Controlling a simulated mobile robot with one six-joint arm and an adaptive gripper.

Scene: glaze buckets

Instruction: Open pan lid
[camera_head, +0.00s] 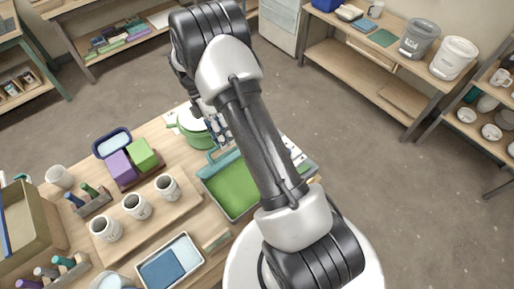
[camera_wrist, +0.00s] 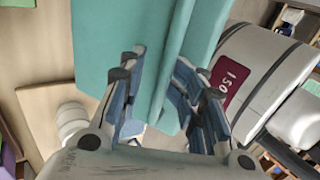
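My gripper (camera_head: 221,128) is near the pan's back side, partly hidden by my arm. In the wrist view, a broad flat teal panel (camera_wrist: 110,40) with a raised ridge lies beyond and between my gripper's fingers (camera_wrist: 160,68). The fingers stand apart. Contact with the panel is unclear.
A round green pot (camera_head: 195,130) stands close behind the pan. White cups (camera_head: 136,206), purple and green blocks (camera_head: 122,165) and a blue tray (camera_head: 170,262) crowd the table to the left and front. Shelves with buckets (camera_head: 419,38) stand across open floor.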

